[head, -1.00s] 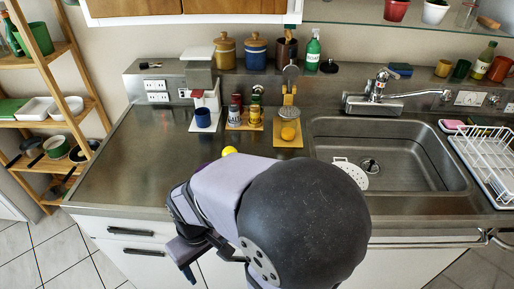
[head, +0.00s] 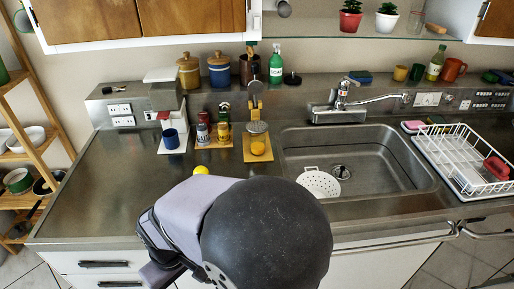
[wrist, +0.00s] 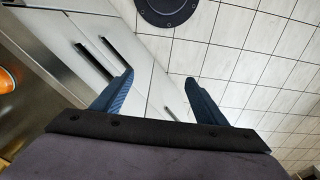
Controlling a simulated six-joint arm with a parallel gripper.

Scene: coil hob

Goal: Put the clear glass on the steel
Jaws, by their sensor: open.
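A clear glass (head: 416,22) stands on the glass shelf (head: 370,36) at the upper right, right of a white potted plant. The steel (head: 110,195) is the grey counter top, with a wide bare area on the left. My gripper shows in the wrist view (wrist: 159,77) with its two blue fingers apart and nothing between them. It points down past the cabinet fronts to the tiled floor, far from the glass. In the head view my arm hides the counter's front middle and most of the gripper.
The sink (head: 355,165) holds a white strainer (head: 319,182). A dish rack (head: 465,160) stands right of it. A blue mug (head: 171,139), spice jars and a yellow ball (head: 201,169) are mid-counter. A red potted plant (head: 350,20) shares the shelf, beside wall cabinets.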

